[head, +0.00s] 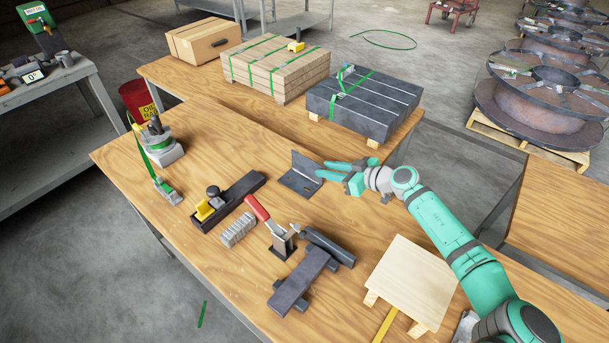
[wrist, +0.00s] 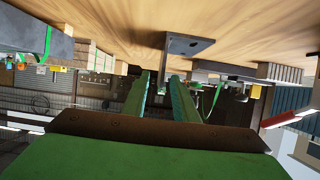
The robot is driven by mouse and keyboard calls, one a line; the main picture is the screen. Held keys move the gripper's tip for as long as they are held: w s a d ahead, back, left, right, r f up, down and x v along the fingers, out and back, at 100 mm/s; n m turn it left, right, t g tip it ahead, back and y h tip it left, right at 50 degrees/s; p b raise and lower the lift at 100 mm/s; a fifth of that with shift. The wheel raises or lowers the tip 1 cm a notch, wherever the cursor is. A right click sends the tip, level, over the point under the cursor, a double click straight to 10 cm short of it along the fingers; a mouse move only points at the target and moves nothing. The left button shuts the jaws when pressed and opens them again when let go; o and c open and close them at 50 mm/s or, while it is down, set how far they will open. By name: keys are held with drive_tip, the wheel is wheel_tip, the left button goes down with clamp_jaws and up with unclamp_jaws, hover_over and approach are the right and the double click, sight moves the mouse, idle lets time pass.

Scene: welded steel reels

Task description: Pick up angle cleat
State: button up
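The angle cleat (head: 297,183) is a dark L-shaped steel piece on the wooden table, one leg flat with holes in it and the other standing upright. It also shows in the wrist view (wrist: 190,47), where the picture is upside down. My gripper (head: 322,169) is low over the table at the right edge of the upright leg. Its two green fingers (wrist: 162,75) are apart, with the upright leg lined up with the gap between them. I cannot tell whether the leg is inside the gap or just ahead of it. No grip shows.
A long dark bar with a yellow block (head: 228,203), a grey ribbed block (head: 238,231) and a red-handled clamp (head: 274,230) lie left and in front. Strapped dark bars (head: 366,102) stand behind. A wooden board (head: 411,281) is at front right. The table around the cleat is clear.

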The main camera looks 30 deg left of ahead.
sight(320, 167)
drive_tip(key=x, duration=0.3)
drive_tip(key=shift+w+a, duration=0.1)
drive_tip(key=shift+a, duration=0.25)
drive_tip(key=shift+w+a+f, duration=0.1)
drive_tip(key=shift+f, duration=0.05)
drive_tip(key=x, duration=0.2)
drive_tip(key=s+x, duration=0.1)
drive_tip(key=x, duration=0.2)
drive_tip(key=shift+a, duration=0.35)
drive_tip(key=shift+w, duration=0.15)
drive_tip(key=shift+d, duration=0.25)
clamp_jaws()
drive_tip(key=shift+w+d, duration=0.1)
drive_tip(key=shift+w, duration=0.15)
